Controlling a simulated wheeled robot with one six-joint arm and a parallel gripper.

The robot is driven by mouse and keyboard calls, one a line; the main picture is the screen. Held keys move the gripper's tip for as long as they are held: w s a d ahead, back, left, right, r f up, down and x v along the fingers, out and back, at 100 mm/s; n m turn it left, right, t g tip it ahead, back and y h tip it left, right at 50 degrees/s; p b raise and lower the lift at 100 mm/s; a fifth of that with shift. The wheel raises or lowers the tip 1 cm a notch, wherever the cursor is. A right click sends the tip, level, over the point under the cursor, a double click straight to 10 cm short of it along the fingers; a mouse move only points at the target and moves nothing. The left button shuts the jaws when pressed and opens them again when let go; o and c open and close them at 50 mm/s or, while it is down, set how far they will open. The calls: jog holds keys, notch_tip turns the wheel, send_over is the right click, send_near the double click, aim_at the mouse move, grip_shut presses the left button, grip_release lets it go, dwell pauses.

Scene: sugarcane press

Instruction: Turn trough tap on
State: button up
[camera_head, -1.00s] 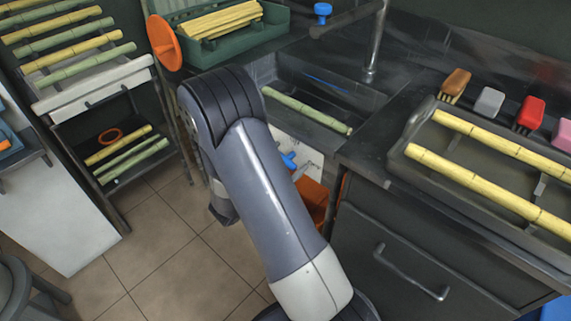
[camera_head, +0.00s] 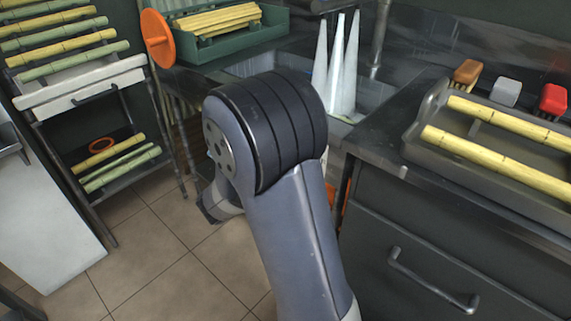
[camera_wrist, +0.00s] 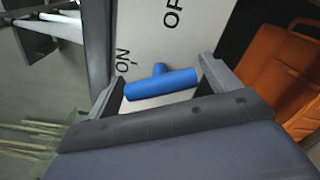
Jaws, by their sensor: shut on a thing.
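The blue trough tap handle (camera_wrist: 160,84) lies between the fingers of my gripper (camera_wrist: 160,76) in the wrist view, and my gripper is shut on it. Behind it is a white panel (camera_wrist: 145,35) marked ON and OFF. The handle bar lies roughly crosswise in this view, with the ON mark near its left end. In the head view, my arm hides the tap, panel and gripper. White water streams (camera_head: 343,70) fall into the metal trough (camera_head: 370,98), whose near part is hidden by my arm.
An orange container (camera_wrist: 285,75) stands right of the panel in the wrist view. In the head view, a counter with drawers (camera_head: 370,215) stands to the right, bearing a tray (camera_head: 412,135) of yellow canes. A cane rack (camera_head: 95,95) stands left. Tiled floor (camera_head: 150,240) is open between.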

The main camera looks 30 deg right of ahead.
jog(key=shift+m+b, duration=0.6)
jog(key=shift+b, duration=0.05)
jog(key=o, duration=0.9)
jog(key=shift+c, duration=0.2)
jog(key=p+v, duration=0.2)
jog(key=v, duration=0.8)
jog(key=shift+a, duration=0.4)
jog(key=shift+s, duration=0.15)
jog(key=b+x, duration=0.2)
jog(key=x, duration=0.9)
jog(key=shift+a, duration=0.1)
